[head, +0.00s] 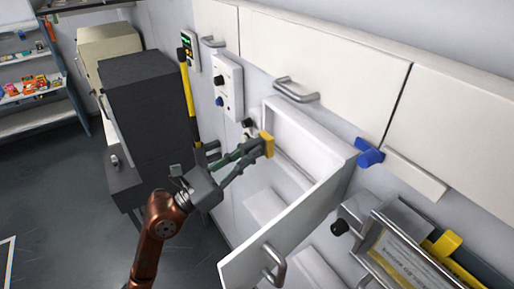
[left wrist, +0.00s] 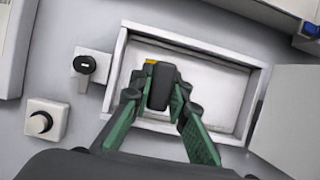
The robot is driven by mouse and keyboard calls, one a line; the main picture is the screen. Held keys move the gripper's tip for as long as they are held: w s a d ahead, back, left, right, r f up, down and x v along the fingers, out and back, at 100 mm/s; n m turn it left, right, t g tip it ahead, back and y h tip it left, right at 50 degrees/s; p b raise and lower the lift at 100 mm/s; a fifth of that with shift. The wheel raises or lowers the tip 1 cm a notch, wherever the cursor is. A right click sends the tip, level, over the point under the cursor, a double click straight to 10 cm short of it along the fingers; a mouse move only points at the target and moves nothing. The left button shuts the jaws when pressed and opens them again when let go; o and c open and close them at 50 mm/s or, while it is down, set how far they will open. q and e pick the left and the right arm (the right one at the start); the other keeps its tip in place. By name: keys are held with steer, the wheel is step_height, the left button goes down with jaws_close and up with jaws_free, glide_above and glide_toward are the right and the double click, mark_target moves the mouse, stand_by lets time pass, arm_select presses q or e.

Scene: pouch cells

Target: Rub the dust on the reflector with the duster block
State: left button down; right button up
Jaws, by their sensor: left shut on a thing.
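My left gripper (head: 250,152) is shut on the duster block (head: 267,144), whose yellow end shows beyond the fingertips. In the left wrist view, the green fingers of the left gripper (left wrist: 160,92) close on a dark part, with a sliver of yellow (left wrist: 151,62) at its far end. The gripper holds the block in front of an open white wall recess (left wrist: 202,132). I cannot tell which surface is the reflector, and I see no clear dust. Whether the block touches anything is unclear. My right gripper is out of view.
An open white door (head: 290,232) with a metal handle stands right of the recess. Wall cabinets (head: 325,58) run above. A white box with knobs (head: 228,87) and a yellow-black bar (head: 187,92) are left of it. A dark cabinet (head: 150,110) stands further left.

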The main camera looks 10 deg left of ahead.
mark_target(242, 153)
arm_select(q)
steer(key=shift+s+a, duration=0.1)
steer(key=shift+a, duration=0.05)
steer(key=shift+s+a, duration=1.05)
stand_by(0.5)
